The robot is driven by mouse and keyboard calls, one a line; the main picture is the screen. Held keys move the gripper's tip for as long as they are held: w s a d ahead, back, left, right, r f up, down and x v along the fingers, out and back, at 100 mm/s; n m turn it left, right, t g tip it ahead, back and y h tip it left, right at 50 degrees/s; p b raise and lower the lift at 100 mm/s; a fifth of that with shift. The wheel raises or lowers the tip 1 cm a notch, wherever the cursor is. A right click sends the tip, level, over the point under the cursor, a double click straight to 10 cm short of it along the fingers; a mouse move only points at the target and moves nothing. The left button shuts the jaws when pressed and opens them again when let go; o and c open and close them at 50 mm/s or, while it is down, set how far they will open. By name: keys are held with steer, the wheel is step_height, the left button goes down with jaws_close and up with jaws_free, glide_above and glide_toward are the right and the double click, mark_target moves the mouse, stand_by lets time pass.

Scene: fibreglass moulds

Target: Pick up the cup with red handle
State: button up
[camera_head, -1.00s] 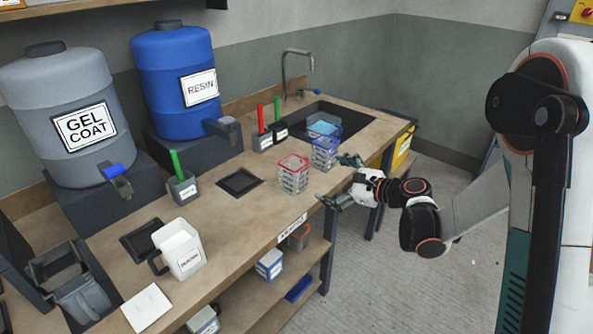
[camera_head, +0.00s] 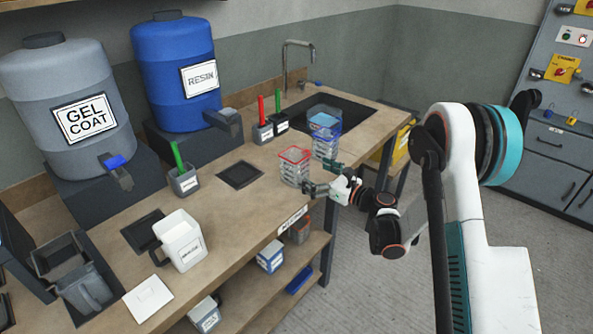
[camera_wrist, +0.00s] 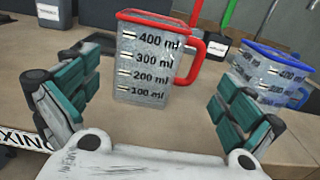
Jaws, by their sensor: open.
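The clear measuring cup with a red rim and red handle (camera_wrist: 152,62) stands upright on the bench, marked from 100 to 400 ml. In the wrist view its handle points right. In the head view the red cup (camera_head: 294,167) stands near the bench's front edge. My gripper (camera_head: 321,177) is beside it on the right, at about cup height. In the wrist view my gripper (camera_wrist: 160,105) is open, with one teal finger pad on each side and the cup between and beyond them. No contact shows.
A similar cup with blue rim and handle (camera_head: 326,143) stands close behind, and appears at right in the wrist view (camera_wrist: 272,75). Holders with red and green sticks (camera_head: 263,132) stand behind. The sink (camera_head: 338,117) is at the back right. A white jug (camera_head: 181,243) stands at front left.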

mark_target(291, 158)
steer(key=shift+r+b+x, duration=0.15)
steer(key=shift+b+x, duration=0.4)
steer(key=shift+x, duration=1.1)
steer(key=shift+r+b+x, duration=0.15)
steer(key=shift+b+x, duration=0.35)
steer(key=shift+x, duration=1.2)
steer(key=shift+w+d, duration=0.1)
steer(key=shift+d, duration=0.05)
steer(key=c, duration=0.8)
